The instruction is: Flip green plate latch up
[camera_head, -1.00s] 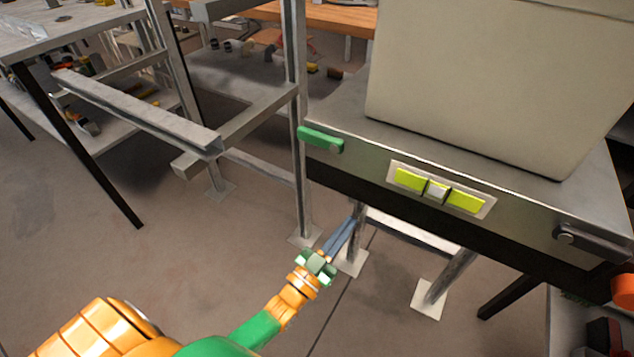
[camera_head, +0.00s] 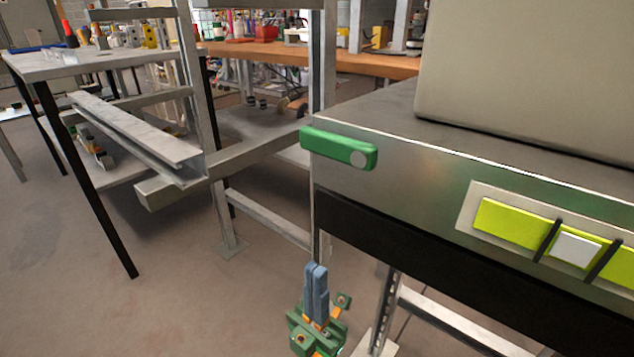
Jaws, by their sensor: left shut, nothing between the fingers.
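The green plate latch (camera_head: 338,148) is a rounded green bar with a round pivot at its right end. It lies roughly level on the front left corner of the metal plate (camera_head: 415,190), its free end pointing left. My left gripper (camera_head: 316,270) is below the latch, apart from it, with its blue fingers together and pointing up. Nothing shows between the fingers. My right gripper is not in view.
A yellow-green panel (camera_head: 513,222) with a white square (camera_head: 575,247) is on the plate's front, right of the latch. A large beige box (camera_head: 530,90) stands on top. A metal frame (camera_head: 205,150) is at left. Open floor (camera_head: 70,290) lies lower left.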

